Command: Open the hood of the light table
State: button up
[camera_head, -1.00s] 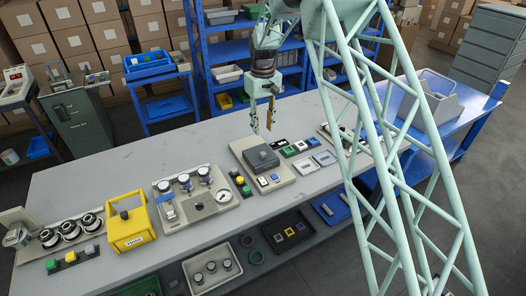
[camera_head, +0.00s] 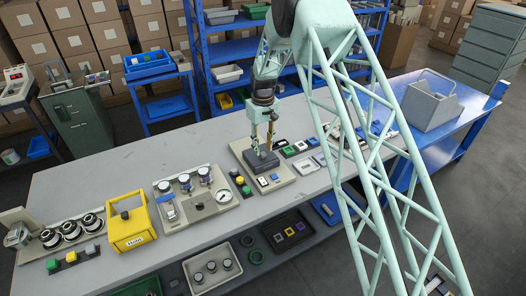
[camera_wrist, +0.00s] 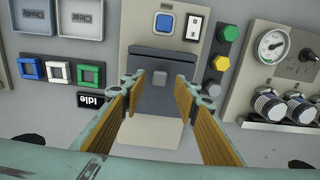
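The light table is a beige unit (camera_head: 240,147) in the middle of the bench, with a dark grey hood (camera_head: 263,162) lying shut on it. My gripper (camera_head: 262,147) points down just above the hood. I cannot tell how far above the hood the fingertips are.
A blue button (camera_wrist: 164,23) and a white switch are on the light table's panel. Green and yellow buttons (camera_head: 240,181) stand beside it. Coloured square frames (camera_head: 301,146) lie on the other side. A gauge panel (camera_head: 200,202) and a yellow box (camera_head: 129,226) are further left.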

jog(key=shift+f, duration=1.2)
jog(key=shift+w, duration=0.1)
grip_shut()
